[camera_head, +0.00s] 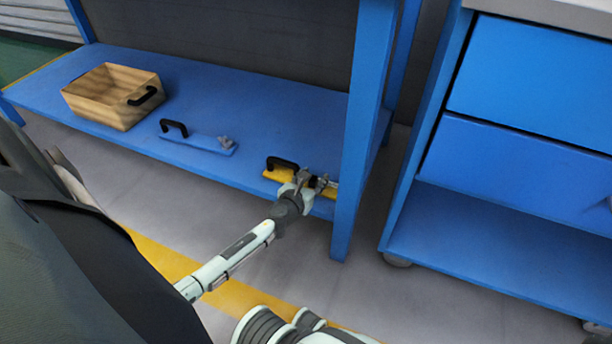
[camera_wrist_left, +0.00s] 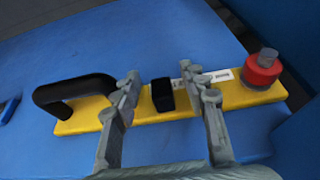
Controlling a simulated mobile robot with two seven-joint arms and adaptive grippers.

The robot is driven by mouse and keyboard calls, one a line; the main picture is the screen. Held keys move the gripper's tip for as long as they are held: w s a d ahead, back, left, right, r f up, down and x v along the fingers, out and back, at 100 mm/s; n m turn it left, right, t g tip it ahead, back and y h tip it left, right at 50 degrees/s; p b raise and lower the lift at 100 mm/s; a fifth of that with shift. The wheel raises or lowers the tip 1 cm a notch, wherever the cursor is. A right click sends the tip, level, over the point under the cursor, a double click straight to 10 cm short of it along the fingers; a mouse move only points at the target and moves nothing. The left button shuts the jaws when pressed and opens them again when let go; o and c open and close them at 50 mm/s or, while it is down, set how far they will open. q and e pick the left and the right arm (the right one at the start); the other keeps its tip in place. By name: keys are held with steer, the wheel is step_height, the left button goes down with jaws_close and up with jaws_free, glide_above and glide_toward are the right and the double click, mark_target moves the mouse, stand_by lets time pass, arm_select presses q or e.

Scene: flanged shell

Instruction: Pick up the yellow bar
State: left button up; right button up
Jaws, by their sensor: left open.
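The yellow bar (camera_head: 277,174) lies on the low blue shelf, near its right end. In the left wrist view the yellow bar (camera_wrist_left: 152,108) has a black arched handle (camera_wrist_left: 73,92) at its left end, a small black block (camera_wrist_left: 162,95) in the middle and a red round knob (camera_wrist_left: 262,68) at its right end. My left gripper (camera_head: 312,181) is at the bar's middle. In the wrist view its two fingers (camera_wrist_left: 168,88) are apart, one on each side of the black block, over the bar. Whether they touch the bar I cannot tell. My right gripper is not in view.
A similar blue bar (camera_head: 198,143) with a black handle lies left of the yellow bar on the shelf (camera_head: 240,100). A wooden box (camera_head: 112,95) stands at the shelf's left. A blue post (camera_head: 359,130) rises close to the right of my left gripper. A blue cabinet (camera_head: 528,125) stands farther right.

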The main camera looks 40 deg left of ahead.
arm_select(q)
steer(key=shift+w+f, duration=0.1)
steer(key=shift+w, duration=0.2)
jaws_close()
